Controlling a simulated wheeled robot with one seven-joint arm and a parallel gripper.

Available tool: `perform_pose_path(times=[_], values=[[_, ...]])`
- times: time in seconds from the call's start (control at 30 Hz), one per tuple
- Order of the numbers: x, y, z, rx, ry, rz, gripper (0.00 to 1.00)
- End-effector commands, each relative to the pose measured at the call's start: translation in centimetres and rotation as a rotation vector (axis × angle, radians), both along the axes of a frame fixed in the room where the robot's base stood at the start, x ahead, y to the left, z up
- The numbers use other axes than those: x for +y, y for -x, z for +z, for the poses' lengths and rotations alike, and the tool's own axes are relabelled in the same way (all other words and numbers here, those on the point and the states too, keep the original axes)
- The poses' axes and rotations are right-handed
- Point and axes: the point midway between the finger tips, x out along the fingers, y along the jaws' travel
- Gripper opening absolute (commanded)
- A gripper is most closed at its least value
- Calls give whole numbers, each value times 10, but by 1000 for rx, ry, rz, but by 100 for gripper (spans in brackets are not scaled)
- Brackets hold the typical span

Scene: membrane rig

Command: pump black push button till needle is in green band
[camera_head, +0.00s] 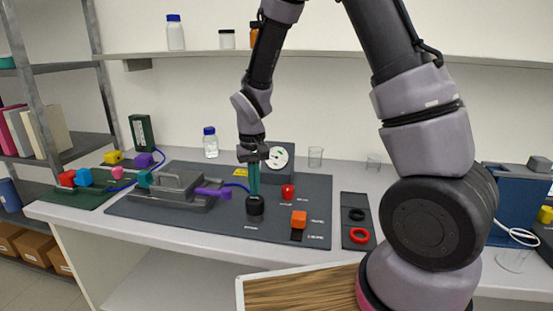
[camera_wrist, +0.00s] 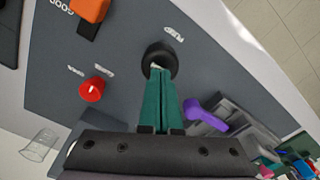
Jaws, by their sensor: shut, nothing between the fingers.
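The black push button (camera_head: 255,207) stands on the dark rig mat, and it also shows in the wrist view (camera_wrist: 159,58). My gripper (camera_head: 254,193) is shut and empty, with its teal fingers pointing down at the button. In the wrist view the fingertips (camera_wrist: 157,69) overlap the button's top; I cannot tell whether they press on it or are just above. The gauge (camera_head: 277,157) has a white round dial on a grey box behind my gripper. Its needle and green band are too small to read.
A red knob (camera_head: 288,191) and an orange switch (camera_head: 299,219) are right of the button. A grey clamp-like cell (camera_head: 178,190) with a purple lever (camera_head: 212,193) is to the left. A black tray with a red ring (camera_head: 359,235) lies at right. Glassware stands behind.

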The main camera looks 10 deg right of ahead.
Motion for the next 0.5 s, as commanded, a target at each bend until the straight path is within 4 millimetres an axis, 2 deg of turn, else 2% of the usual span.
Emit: perform_pose_path(times=[0.5], values=[[0,0,-32,2,0,-1,0]])
